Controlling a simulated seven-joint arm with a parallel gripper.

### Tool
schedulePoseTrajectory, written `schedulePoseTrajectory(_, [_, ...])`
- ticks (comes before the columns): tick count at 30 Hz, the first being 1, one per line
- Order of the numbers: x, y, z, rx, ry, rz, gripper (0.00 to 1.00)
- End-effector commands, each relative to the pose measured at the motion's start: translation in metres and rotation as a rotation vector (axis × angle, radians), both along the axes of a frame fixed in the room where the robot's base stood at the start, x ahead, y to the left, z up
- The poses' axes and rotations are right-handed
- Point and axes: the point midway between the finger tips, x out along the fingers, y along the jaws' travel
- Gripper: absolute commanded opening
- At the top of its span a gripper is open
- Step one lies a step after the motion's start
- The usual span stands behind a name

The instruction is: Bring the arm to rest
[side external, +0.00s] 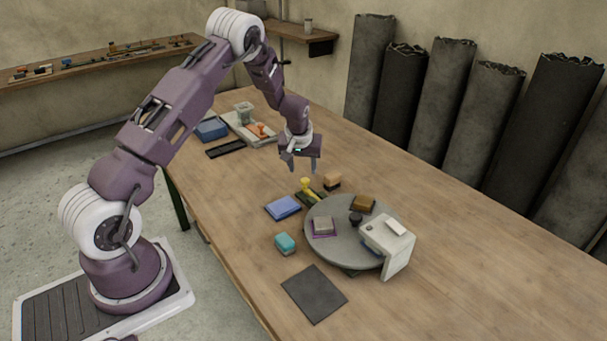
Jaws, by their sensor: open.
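My gripper (302,164) is open and empty. It points down and hangs in the air above the wooden table (440,220), behind the round grey turntable in this view. My arm reaches up and over from its base at the left, bent at the elbow. No object is between the fingers, and the fingertips look clear of the things on the table.
The turntable (335,250) carries several small blocks and a white angled stand (396,257). Near it lie a blue pad (283,208), a teal block (285,243), a yellow-handled stamp (306,186) and a dark square mat (314,294). Tall dark rolls (436,105) lean on the wall.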

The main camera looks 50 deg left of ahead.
Motion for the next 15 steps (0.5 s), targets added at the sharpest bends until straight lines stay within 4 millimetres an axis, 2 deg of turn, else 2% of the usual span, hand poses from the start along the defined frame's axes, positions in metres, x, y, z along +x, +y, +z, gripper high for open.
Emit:
schedulePoseTrajectory(4, [-0.004, -0.004, 0.013, 0.000, 0.000, 0.000, 0.48])
schedulePoseTrajectory(12, [-0.004, -0.005, 0.015, -0.001, -0.001, -0.002, 0.48])
schedulePoseTrajectory(14, [-0.004, -0.011, 0.028, -0.004, -0.008, -0.013, 0.48])
schedulePoseTrajectory(15, [-0.005, -0.020, 0.045, -0.010, -0.015, -0.030, 0.48])
